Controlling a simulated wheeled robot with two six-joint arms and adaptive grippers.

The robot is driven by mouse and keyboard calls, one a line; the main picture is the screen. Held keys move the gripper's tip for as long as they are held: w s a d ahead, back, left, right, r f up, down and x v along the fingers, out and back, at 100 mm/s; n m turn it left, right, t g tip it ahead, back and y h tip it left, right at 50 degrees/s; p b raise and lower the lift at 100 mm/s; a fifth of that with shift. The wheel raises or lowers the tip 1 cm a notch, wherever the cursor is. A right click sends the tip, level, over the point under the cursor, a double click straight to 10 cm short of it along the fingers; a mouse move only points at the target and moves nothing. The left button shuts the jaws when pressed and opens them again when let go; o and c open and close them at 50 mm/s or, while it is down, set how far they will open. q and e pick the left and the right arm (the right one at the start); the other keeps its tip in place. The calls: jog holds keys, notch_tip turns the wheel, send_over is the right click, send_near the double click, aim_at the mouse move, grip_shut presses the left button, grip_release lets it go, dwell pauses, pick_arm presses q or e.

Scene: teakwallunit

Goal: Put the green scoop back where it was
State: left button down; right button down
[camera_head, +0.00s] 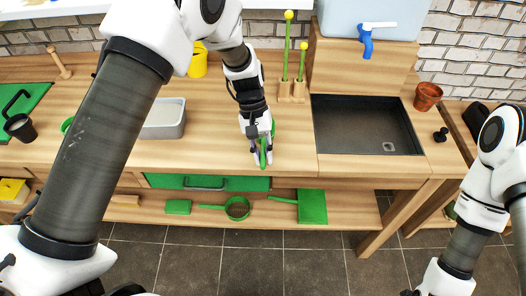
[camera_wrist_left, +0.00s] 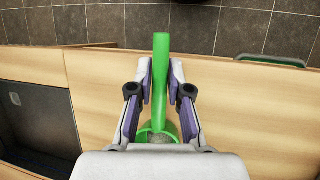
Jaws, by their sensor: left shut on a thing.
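The green scoop (camera_head: 263,157) is in my left gripper (camera_head: 261,148), over the wooden counter (camera_head: 220,149) near its front edge, left of the sink. In the left wrist view the scoop's handle (camera_wrist_left: 161,65) stands between the two fingers of the left gripper (camera_wrist_left: 161,85), pointing toward the counter's front edge. Its round cup (camera_wrist_left: 146,134) is partly hidden by the gripper and holds something greyish. I cannot tell whether the scoop touches the counter. My right arm shows at the lower right, but its gripper is out of view.
A grey tray (camera_head: 165,130) stands left of the scoop. A dark sink (camera_head: 360,125) lies right, with a terracotta pot (camera_head: 428,95) beyond. Behind are wooden holders (camera_head: 292,92) with green sticks and a yellow cup (camera_head: 198,65). A lower shelf (camera_head: 155,213) holds green items.

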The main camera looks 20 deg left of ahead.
pick_arm(q)
jog(key=shift+s+f, duration=0.1)
jog(key=shift+f, duration=0.05)
jog(key=c, duration=1.1)
grip_release()
jog(key=b+v, duration=0.2)
jog(key=v, duration=1)
jog(key=shift+r, duration=0.2)
